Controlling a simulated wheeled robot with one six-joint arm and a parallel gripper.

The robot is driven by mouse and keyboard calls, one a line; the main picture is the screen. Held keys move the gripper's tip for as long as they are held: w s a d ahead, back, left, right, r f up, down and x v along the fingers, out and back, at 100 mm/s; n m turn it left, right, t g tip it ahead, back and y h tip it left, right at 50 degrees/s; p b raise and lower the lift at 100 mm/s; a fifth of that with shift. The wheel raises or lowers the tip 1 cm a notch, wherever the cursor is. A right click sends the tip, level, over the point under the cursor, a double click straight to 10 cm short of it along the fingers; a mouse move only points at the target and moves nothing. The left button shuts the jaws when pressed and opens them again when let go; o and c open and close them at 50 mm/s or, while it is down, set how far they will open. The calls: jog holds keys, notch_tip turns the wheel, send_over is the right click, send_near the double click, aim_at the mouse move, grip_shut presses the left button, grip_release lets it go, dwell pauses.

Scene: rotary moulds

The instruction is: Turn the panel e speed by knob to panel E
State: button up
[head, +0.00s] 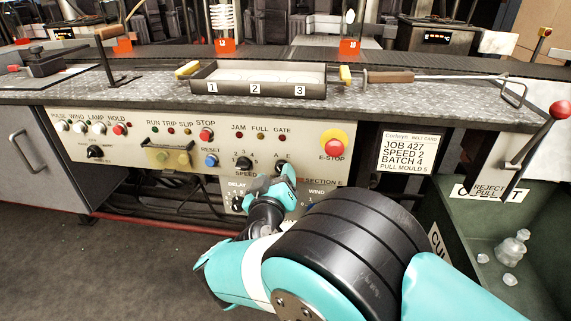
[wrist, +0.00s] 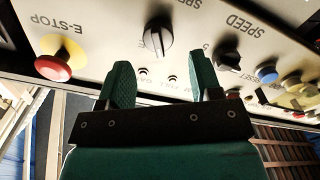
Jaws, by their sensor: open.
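The knob that appears to be the speed by knob is black and round with a raised bar and a pale line (wrist: 157,38). It sits on the cream control panel (head: 305,140). In the wrist view, which is upside down, it shows just beyond the fingertips and between their lines. In the head view my gripper (head: 285,182) partly covers this knob (head: 281,167) and its labels. My gripper (wrist: 161,72) is open with nothing between its teal fingers, apart from the knob. I cannot read the pointer's setting clearly.
The speed knob (head: 244,163) is close by on the left. The red E-stop (head: 333,147) on its yellow base is close on the right. A lower panel with a delay knob (head: 237,203) is below. A card (head: 408,152) reads job 427, speed 2, batch 4.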

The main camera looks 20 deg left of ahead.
aim_at(278, 169)
jog(key=shift+x, duration=1.8)
jog(key=c, duration=0.9)
